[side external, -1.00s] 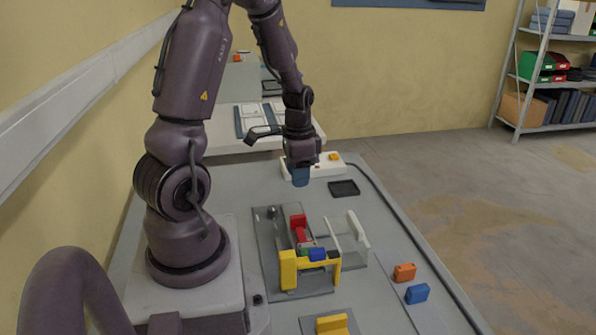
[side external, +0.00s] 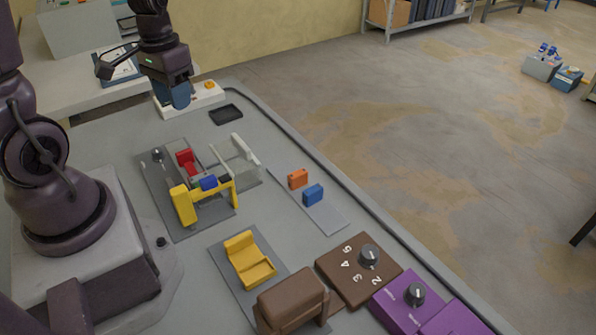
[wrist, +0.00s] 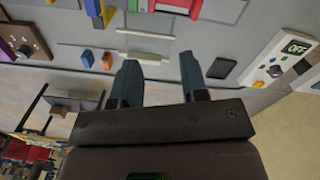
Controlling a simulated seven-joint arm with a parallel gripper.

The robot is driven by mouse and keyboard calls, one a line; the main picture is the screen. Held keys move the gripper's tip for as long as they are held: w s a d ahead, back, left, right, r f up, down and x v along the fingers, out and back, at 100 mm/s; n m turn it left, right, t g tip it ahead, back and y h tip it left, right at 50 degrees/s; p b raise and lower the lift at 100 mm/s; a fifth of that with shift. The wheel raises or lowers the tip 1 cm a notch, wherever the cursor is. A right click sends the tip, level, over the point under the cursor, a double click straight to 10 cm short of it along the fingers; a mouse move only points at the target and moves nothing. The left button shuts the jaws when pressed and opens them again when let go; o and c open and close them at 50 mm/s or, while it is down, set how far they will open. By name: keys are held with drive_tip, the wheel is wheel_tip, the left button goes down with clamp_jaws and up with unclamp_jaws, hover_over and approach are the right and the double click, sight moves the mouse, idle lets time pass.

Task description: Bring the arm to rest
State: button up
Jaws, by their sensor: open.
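My gripper (side external: 177,96) hangs at the far end of the table in the side view, beside the white box with an orange part (side external: 205,95). Its two blue fingers point down, and from this side one finger hides the other. In the wrist view my gripper (wrist: 160,80) has its two fingers spread well apart, with nothing between them. It is open and empty. Whether the fingertips touch the white box cannot be told from the side view.
A black tray (side external: 226,115) lies right of the white box. A yellow-framed fixture (side external: 203,195), orange (side external: 298,179) and blue (side external: 313,194) blocks, a brown dial box (side external: 358,272) and a purple dial box (side external: 408,300) stand nearer. In the wrist view a white box shows an OFF display (wrist: 296,47).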

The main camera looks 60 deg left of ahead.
drive_tip(key=s+d+r+m+t, duration=0.2)
drive_tip(key=d+r+t, duration=0.3)
drive_tip(key=d+r, duration=0.9)
drive_tip(key=shift+s+d+m+t, duration=0.15)
drive_tip(key=shift+d+m+t, duration=0.15)
drive_tip(key=shift+d+m, duration=0.55)
drive_tip(key=shift+o, duration=0.2)
drive_tip(key=shift+a+r, duration=0.1)
idle(0.8)
